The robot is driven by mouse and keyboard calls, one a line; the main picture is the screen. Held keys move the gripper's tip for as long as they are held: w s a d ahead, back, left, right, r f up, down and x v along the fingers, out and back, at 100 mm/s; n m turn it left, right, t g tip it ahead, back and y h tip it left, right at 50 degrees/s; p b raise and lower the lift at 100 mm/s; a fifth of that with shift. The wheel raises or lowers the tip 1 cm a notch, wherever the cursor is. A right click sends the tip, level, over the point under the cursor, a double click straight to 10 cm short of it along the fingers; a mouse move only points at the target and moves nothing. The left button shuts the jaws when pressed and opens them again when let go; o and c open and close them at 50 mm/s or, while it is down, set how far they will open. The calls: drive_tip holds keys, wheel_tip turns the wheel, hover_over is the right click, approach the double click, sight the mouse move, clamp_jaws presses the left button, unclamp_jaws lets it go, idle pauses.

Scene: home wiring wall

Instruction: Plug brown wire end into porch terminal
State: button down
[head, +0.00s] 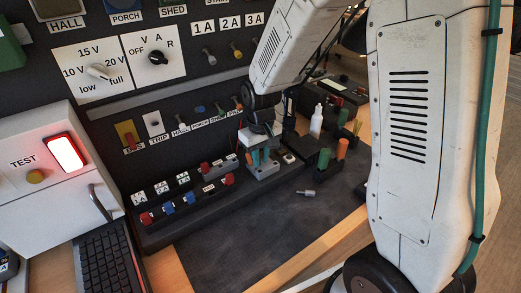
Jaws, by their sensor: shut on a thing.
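I cannot pick out the brown wire end for sure. The porch terminal's small label (200,124) is in the lower row, left of my gripper, between the hall and shed labels. Detail at the fingertips is too small to read.
A black rack with red and blue plugs (168,208) stands along the panel's foot. A loose grey piece (306,193) lies on the dark mat (250,228). A white bottle (316,120) and a holder with green and orange cylinders (342,148) stand right. A white test box (35,165) is left.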

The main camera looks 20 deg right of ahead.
sight(261, 151)
drive_tip(key=shift+f, duration=0.65)
drive_tip(key=shift+f, duration=0.95)
idle(0.9)
drive_tip(key=c, duration=1.3)
unclamp_jaws()
drive_tip(key=shift+o, duration=0.2)
wheel_tip(261, 151, up, 8)
drive_tip(key=shift+f, duration=0.15)
drive_tip(key=shift+s, duration=0.1)
